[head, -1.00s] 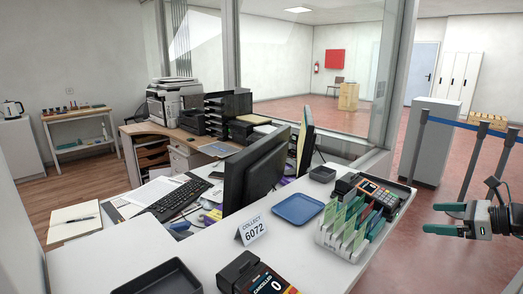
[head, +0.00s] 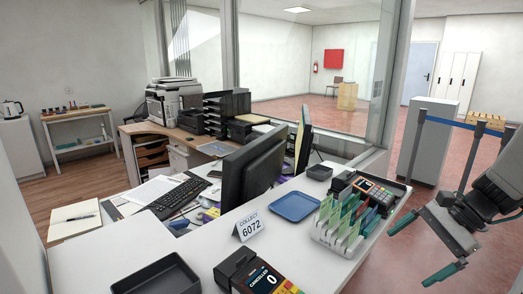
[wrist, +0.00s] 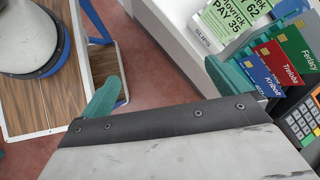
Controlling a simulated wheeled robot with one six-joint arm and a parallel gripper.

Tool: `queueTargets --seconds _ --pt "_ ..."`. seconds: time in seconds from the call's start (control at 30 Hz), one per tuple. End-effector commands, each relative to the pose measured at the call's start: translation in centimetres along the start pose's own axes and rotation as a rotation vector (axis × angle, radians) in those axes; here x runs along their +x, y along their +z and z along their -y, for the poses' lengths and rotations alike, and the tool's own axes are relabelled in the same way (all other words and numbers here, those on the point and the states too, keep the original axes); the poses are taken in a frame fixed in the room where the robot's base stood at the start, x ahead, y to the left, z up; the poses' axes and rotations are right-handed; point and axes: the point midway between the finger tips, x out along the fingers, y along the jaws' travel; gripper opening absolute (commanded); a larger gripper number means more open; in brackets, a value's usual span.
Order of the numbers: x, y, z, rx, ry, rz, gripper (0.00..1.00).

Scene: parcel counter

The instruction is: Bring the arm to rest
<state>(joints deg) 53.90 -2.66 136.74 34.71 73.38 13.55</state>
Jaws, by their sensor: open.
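My gripper (head: 425,247) is at the right edge of the head view, out past the counter's right end and over the red floor. Its teal fingers point left and down and stand apart, with nothing seen between them. The arm bends in from the right edge. In the wrist view the two teal fingers of my gripper (wrist: 170,88) also stand wide apart.
The white counter (head: 215,262) holds a rack of cards (head: 345,222), a card terminal (head: 262,280), a blue tray (head: 296,207) and a dark tray (head: 158,280). A grey cabinet (head: 428,140) and blue-belted posts stand behind my gripper.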

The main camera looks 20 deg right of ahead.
Motion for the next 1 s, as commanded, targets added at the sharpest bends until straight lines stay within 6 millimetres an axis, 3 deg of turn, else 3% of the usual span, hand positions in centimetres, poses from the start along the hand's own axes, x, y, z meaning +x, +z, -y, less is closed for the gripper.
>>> queueTargets --seconds 0.03,0.2,0.5,0.73,1.0 --pt "0.5 1.8 -0.3 -0.107 0.069 -0.029 1.0" --pt "1.6 7.1 -2.4 -0.527 0.334 -0.138 1.0" --pt "1.8 13.9 -5.1 -1.173 0.636 -0.324 1.0" --pt "2.2 18.0 -5.6 -1.426 0.64 -0.377 1.0" --pt "2.5 18.8 -5.6 -1.478 0.638 -0.37 1.0"
